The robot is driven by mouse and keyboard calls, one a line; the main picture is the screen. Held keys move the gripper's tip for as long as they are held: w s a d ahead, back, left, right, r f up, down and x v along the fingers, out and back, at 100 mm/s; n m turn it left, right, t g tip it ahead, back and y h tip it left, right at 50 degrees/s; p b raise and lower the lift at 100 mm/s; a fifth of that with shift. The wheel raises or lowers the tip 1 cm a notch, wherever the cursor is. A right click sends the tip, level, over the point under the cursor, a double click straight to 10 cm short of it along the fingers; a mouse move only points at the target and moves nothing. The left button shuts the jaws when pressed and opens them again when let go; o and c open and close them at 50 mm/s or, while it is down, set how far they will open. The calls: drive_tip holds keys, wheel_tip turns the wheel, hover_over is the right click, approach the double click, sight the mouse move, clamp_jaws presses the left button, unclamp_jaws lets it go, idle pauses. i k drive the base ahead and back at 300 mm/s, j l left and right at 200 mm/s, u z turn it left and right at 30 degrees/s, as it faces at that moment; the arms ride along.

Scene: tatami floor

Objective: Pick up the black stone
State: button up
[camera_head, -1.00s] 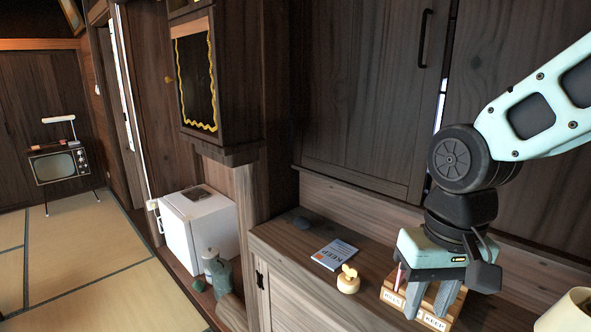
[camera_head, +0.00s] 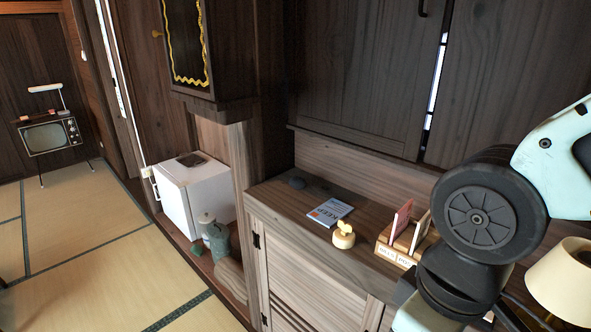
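A small dark stone (camera_head: 297,182) lies on the wooden cabinet top (camera_head: 268,196), near its far left end. It is dark grey to black and low.
A blue-and-white booklet (camera_head: 330,211), a round wooden item with a yellowish top (camera_head: 344,237) and a wooden card holder (camera_head: 399,255) stand between stone and arm. A lamp (camera_head: 562,283) is at right. A white fridge (camera_head: 197,194) stands left. Tatami floor is clear.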

sight(297, 183)
drive_tip(key=i+j+z, duration=0.1)
drive_tip(key=z, duration=0.35)
drive_tip(key=i+j+z, duration=0.1)
drive_tip(key=j+z, duration=0.2)
drive_tip(key=z, duration=0.15)
drive_tip(key=i+j+z, duration=0.2)
drive_tip(key=j, duration=0.45)
drive_tip(key=j+z, duration=0.15)
drive_tip(key=j, duration=0.5)
drive_tip(key=i+j+z, duration=0.2)
drive_tip(key=j, duration=1.4)
